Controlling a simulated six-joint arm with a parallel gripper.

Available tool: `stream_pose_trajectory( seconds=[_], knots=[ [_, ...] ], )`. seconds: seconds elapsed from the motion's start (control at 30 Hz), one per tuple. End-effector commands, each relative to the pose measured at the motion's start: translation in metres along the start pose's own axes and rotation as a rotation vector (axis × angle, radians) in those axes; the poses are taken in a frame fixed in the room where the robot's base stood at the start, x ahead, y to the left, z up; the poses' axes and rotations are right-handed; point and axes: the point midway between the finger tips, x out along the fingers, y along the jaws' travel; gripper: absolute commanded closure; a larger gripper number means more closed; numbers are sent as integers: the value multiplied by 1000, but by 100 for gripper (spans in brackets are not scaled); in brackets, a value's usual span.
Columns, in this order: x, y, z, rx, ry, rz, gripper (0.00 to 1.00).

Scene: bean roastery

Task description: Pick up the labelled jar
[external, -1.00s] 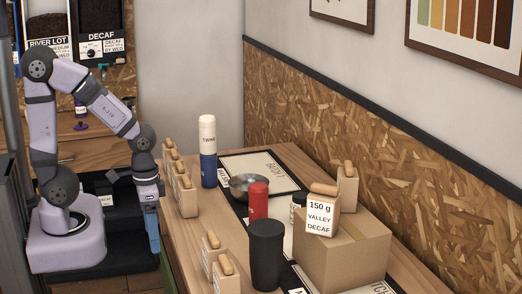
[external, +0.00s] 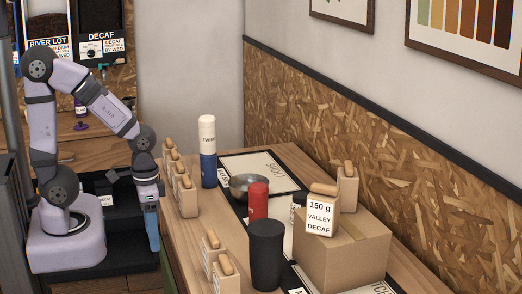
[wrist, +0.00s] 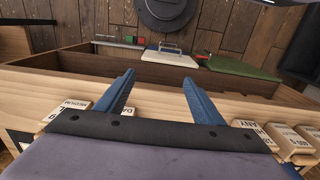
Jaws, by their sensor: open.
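A tan block-like container with a cork-coloured top and a white label reading "150 g VALLEY DECAF" (external: 321,212) stands on the cardboard box (external: 345,255). Several similar tan containers stand on the bench, including a pair at the front (external: 216,258) and a row at the left edge (external: 186,192). I cannot tell which is the labelled jar. My gripper (external: 153,235) hangs beside the bench's left edge, away from these. In the wrist view its blue fingers (wrist: 158,76) are apart with nothing between them.
On the bench stand a black cup (external: 266,255), a red canister (external: 258,201), a metal bowl (external: 242,183) and a tall white-and-blue bottle (external: 208,150).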

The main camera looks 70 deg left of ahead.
Motion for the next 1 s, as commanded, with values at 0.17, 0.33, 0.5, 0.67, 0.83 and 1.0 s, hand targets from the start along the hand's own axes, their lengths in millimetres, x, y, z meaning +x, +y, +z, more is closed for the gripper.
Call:
stream_pose_trajectory(
  seconds=[0.17, 0.33, 0.5, 0.67, 0.83, 1.0],
  knots=[
    [0, 0, 0, 0, 0, 0, 38],
    [0, -4, -4, 6, 4, -6, 38],
    [6, -23, -27, 48, 48, -29, 38],
    [21, -29, -97, 67, 216, -24, 38],
    [24, -18, -192, -4, 469, -11, 38],
    [17, -18, -282, -128, 732, -42, 38]
  ],
)
